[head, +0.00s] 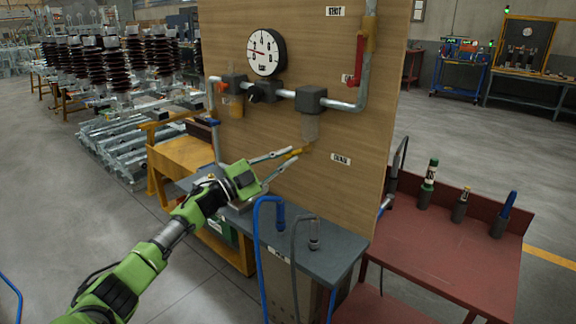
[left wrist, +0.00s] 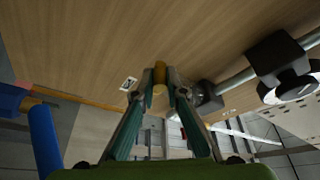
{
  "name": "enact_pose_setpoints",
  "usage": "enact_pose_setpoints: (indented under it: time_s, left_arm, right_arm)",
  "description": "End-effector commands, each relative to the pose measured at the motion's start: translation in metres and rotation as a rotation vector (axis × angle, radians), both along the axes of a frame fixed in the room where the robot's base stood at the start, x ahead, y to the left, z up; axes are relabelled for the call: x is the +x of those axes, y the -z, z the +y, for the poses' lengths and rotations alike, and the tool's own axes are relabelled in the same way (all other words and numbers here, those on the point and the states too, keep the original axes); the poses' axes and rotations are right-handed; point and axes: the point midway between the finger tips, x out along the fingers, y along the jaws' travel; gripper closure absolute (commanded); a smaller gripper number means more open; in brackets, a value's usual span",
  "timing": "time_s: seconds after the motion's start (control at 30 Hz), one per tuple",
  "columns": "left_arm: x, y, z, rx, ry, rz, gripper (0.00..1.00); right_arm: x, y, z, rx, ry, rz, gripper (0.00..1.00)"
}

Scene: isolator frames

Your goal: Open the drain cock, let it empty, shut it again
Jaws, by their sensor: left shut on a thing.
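My left gripper (head: 293,157) reaches in from the left and is shut on the yellow handle. In the left wrist view the yellow handle (left wrist: 160,72) shows between the two fingertips (left wrist: 160,88). Part of it is hidden by the fingers. I cannot tell whether the cock is open, and I see no clear stream. My right gripper is not in view.
A round gauge (head: 266,52), a grey pipe (head: 345,105) and a red lever (head: 359,60) are on the panel. A grey bench (head: 345,250) with blue and grey hoses stands below. A red table (head: 470,270) with several upright tools is at the right.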

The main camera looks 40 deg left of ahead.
Motion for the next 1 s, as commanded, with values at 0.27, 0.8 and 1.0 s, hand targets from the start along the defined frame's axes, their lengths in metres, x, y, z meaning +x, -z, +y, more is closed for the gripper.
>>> enact_pose_setpoints:
  time_s: [0.27, 0.8, 1.0]
  left_arm:
    - [0.001, -0.023, 0.009, 0.238, -0.009, -0.032, 1.0]
    - [0.001, -0.035, 0.009, 0.496, -0.01, -0.052, 1.0]
    - [0.001, -0.035, 0.009, 0.513, -0.01, -0.054, 1.0]
  right_arm:
    - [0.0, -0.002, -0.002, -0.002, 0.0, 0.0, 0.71]
    - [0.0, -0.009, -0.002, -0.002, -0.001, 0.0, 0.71]
    - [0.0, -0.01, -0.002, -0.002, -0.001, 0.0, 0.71]
